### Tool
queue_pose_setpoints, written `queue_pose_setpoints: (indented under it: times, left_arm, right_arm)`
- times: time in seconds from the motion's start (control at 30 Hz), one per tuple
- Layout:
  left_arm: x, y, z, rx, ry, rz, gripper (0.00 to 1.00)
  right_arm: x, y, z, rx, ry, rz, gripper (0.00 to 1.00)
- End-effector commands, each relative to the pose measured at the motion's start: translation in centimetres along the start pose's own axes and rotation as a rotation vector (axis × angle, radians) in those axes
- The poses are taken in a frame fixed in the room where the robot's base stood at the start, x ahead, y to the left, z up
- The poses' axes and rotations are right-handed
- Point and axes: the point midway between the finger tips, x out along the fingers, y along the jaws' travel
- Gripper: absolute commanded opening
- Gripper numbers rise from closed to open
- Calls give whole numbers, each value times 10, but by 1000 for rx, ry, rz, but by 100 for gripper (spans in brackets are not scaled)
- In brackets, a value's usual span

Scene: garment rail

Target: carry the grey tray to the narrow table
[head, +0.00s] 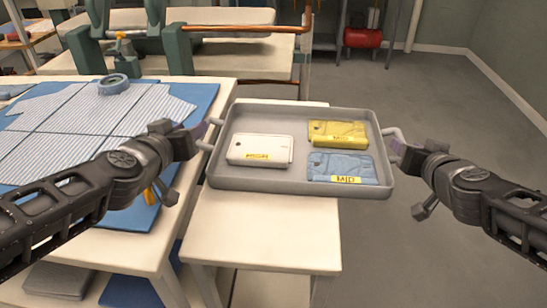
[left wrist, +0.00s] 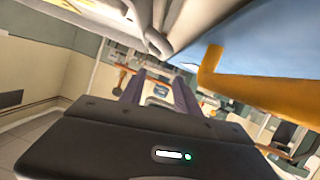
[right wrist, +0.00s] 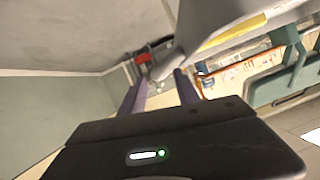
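The grey tray (head: 290,186) is over the narrow white table (head: 262,235), its right part reaching past the table's right edge. It carries a white packet (head: 260,149), a yellow packet (head: 338,134) and a blue packet (head: 342,167), each with a yellow label. My left gripper (head: 204,133) is at the tray's left handle, and my right gripper (head: 396,146) at its right handle. Both appear shut on the handles; the wrist views show the fingers (left wrist: 159,82) (right wrist: 160,78) apart by about a handle's thickness. Whether the tray touches the tabletop cannot be told.
Behind stands a bench with green machinery (head: 175,50) and a copper-coloured pipe (head: 235,27). A red tank (head: 363,38) is farther back. Floor at right is clear.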

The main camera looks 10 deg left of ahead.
Motion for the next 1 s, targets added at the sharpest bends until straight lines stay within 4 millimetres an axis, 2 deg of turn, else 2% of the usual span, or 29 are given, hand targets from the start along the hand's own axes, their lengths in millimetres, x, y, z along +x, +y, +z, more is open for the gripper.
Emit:
queue_pose_setpoints:
  times: [0.1, 0.3, 0.83, 1.0]
  left_arm:
    - [0, 0, 0, 0, 0, 0, 38]
    - [0, 0, 0, 0, 0, 0, 38]
    - [0, 0, 0, 0, 0, 0, 38]
    - [-4, 2, -11, 0, 0, 0, 38]
  right_arm:
    - [-15, 2, 0, 2, 1, 2, 38]
    - [-28, 0, 0, -1, 0, 0, 38]
    - [-30, -1, 0, -3, 0, -1, 38]
    - [-34, -3, -10, -3, 0, -1, 38]
